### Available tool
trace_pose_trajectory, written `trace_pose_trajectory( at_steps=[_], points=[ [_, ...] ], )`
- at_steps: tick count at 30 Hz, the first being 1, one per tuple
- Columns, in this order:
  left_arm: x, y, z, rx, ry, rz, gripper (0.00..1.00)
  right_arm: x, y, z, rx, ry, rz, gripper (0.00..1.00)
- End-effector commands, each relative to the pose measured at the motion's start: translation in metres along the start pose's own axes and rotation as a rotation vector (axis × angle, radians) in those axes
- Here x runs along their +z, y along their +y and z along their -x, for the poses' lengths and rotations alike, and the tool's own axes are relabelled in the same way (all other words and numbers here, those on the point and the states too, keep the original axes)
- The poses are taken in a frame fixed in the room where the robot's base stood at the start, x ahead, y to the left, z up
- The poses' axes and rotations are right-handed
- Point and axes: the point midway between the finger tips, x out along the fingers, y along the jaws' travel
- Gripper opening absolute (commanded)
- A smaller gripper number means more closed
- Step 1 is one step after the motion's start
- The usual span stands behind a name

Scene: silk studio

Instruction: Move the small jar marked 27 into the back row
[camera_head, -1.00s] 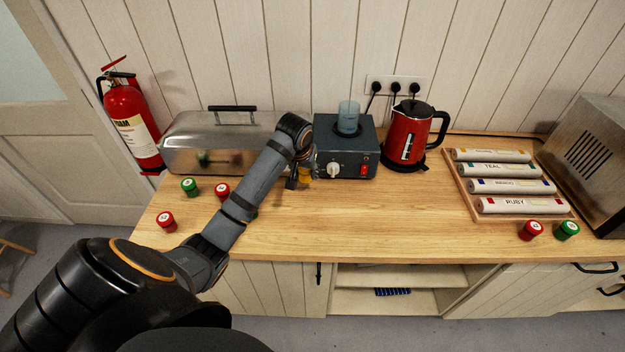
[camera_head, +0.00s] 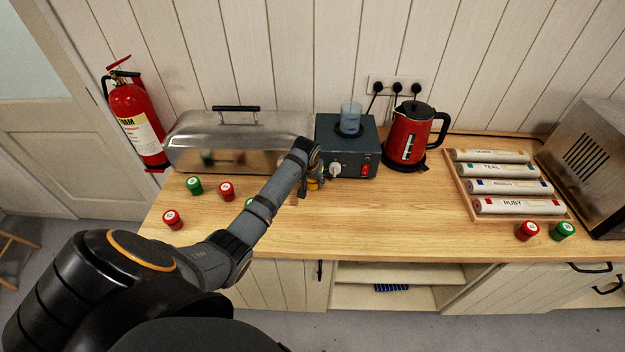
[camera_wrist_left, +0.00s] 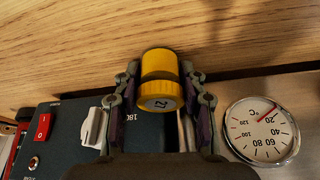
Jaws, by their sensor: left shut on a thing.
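The small yellow jar marked 27 (camera_wrist_left: 160,92) is between the fingers of my left gripper (camera_wrist_left: 162,100) in the left wrist view, with its numbered face towards the camera. The gripper is shut on it. In the head view, the yellow jar (camera_head: 313,184) is a small patch at the end of my left arm, just in front of the grey device and partly hidden by the gripper (camera_head: 312,178). I cannot tell whether the jar touches the counter. My right gripper is not in view.
Red jars (camera_head: 227,191) (camera_head: 172,219) and a green jar (camera_head: 194,185) stand at left; another green one is mostly hidden by my arm. A steel box (camera_head: 230,150), grey device (camera_head: 345,150) and red kettle (camera_head: 409,140) line the back. Mid-right counter is clear.

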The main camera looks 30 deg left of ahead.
Motion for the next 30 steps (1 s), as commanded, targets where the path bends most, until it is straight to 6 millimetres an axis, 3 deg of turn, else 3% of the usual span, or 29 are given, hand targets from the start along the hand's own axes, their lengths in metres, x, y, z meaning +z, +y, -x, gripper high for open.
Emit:
trace_pose_trajectory(
  at_steps=[3,4,8,20,30],
  points=[
    [0.001,0.000,-0.003,0.000,0.000,0.000,0.09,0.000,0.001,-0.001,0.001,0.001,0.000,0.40],
    [0.001,0.000,-0.003,0.000,0.000,0.000,0.46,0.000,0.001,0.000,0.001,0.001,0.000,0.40],
    [0.001,0.000,-0.002,0.000,0.000,0.000,0.63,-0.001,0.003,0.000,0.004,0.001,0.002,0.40],
    [-0.001,0.000,0.005,0.000,0.003,0.000,0.64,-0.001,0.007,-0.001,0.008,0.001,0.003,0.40],
    [-0.001,-0.001,0.082,-0.001,0.005,0.000,0.64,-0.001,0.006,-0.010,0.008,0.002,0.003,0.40]
  ],
)
